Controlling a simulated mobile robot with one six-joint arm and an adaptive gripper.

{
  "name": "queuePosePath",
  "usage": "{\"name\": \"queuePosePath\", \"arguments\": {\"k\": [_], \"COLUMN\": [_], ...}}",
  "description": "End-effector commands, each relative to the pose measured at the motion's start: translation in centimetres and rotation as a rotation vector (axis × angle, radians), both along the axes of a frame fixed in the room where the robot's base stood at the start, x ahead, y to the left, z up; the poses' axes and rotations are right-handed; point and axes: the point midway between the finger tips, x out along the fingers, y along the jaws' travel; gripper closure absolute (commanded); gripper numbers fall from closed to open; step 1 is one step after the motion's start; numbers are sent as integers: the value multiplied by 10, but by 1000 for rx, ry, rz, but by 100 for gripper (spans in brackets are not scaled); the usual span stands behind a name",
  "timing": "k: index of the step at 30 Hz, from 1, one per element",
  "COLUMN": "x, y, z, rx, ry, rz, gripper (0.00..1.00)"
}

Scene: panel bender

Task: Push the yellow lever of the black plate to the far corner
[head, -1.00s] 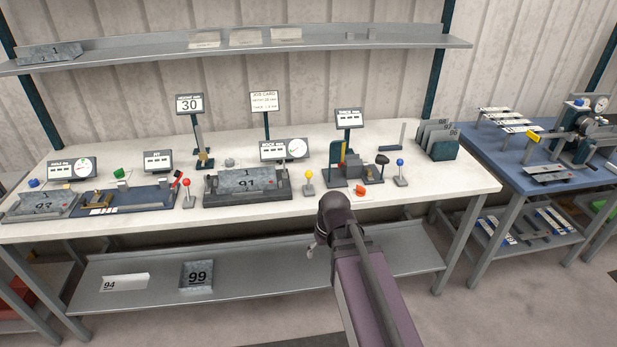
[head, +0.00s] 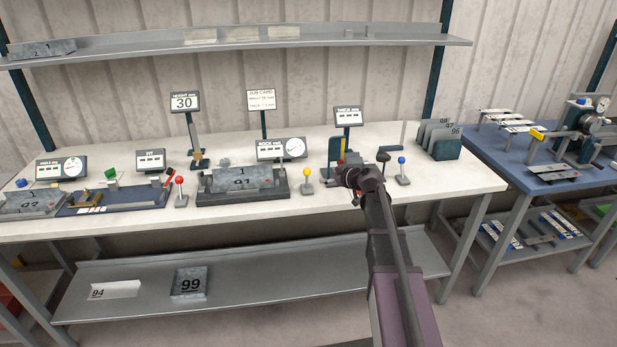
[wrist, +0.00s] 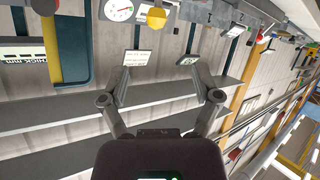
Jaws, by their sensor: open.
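A yellow ball-topped lever (head: 307,174) stands upright on a small grey base on the white bench. Just left of it is a black plate (head: 213,198) bearing a grey stepped part marked 91. A yellow knob also shows in the wrist view (wrist: 157,18), beside a round dial. My gripper (head: 350,174) is right of the yellow lever in the head view, apart from it in the picture, over the thickness station. In the wrist view its two fingers (wrist: 168,92) are spread with nothing between them. The gripper and arm hide much of the thickness station.
A red lever (head: 180,181) and a blue lever (head: 402,161) stand along the bench front. The ROCK dial display (head: 281,149) is behind the yellow lever. A rack of numbered plates (head: 446,150) is at the right. Bare bench top lies at the front right.

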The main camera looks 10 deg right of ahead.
Motion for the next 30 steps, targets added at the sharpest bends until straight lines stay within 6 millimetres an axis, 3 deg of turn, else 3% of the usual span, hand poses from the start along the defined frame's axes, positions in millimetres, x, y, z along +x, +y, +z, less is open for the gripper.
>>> {"name": "queuePosePath", "arguments": {"k": [17, 30], "x": [7, 47], "y": [0, 22], "z": [-1, -21], "rx": [-3, -3], "ry": [-16, -15], "rz": [-2, 0], "gripper": [19, 19]}}
